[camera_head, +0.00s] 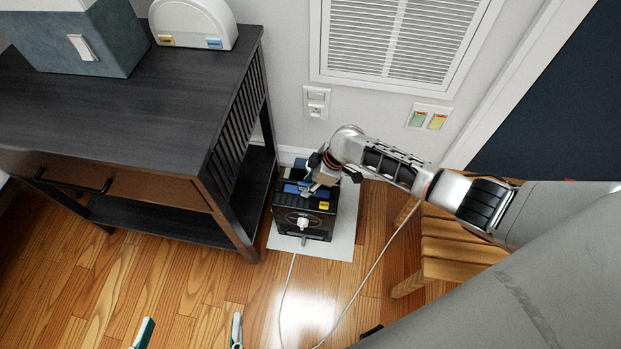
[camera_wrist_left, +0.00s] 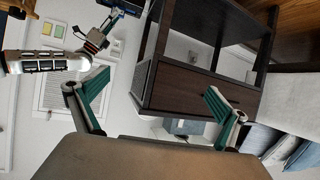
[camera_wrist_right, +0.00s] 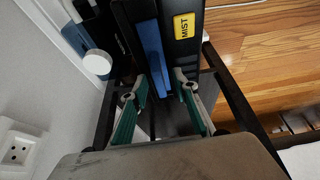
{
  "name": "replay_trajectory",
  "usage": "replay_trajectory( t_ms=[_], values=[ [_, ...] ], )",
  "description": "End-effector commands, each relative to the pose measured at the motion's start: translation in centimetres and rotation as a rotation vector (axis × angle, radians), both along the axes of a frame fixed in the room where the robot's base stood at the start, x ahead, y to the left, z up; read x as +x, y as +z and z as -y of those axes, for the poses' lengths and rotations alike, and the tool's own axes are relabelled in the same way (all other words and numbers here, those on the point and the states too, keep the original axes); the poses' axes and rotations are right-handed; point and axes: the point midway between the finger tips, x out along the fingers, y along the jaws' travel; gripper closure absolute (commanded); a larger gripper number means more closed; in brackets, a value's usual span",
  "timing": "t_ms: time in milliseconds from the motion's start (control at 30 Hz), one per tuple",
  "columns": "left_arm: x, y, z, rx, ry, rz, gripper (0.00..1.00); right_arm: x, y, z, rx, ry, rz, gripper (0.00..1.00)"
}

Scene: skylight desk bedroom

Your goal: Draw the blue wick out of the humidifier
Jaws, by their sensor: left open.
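The humidifier (camera_head: 305,222) is a dark box with a yellow label, standing on a white mat (camera_head: 341,247) on the floor. Its blue wick (camera_wrist_right: 152,52) shows as an upright blue strip beside the yellow MIST label (camera_wrist_right: 184,26) in the right wrist view. My right gripper (camera_wrist_right: 161,82) is at the humidifier's top, its fingers partly closed on either side of the wick's lower end. I cannot tell if both fingers touch it. In the head view the arm hides part of the top. My left gripper (camera_head: 190,332) is open and empty, low in the view, away from the humidifier.
A dark side table (camera_head: 120,110) with a lower shelf stands close left of the humidifier. A wooden stool (camera_head: 455,245) is to the right. A white cord (camera_head: 372,270) runs over the floor. The wall with sockets (camera_head: 316,102) is behind.

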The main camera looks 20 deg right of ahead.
Motion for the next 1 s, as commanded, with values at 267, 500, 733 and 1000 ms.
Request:
replay_trajectory(
  t_ms=[267,500,733,1000],
  values=[
    [0.3,0.9,0.3,-0.015,0.001,0.015,0.0,0.2,0.0,-0.1,0.001,-0.001,0.003,0.71],
    [0.2,0.5,0.3,-0.013,0.0,0.009,0.0,0.2,0.0,0.0,0.0,-0.001,0.002,1.0],
    [0.4,0.9,0.1,-0.006,0.001,0.018,0.0,0.3,0.6,0.0,0.0,-0.001,0.006,1.0],
    [0.2,0.4,-0.5,0.029,-0.002,0.009,0.0,0.4,2.3,-0.1,0.001,-0.001,0.008,1.0]
  ],
)
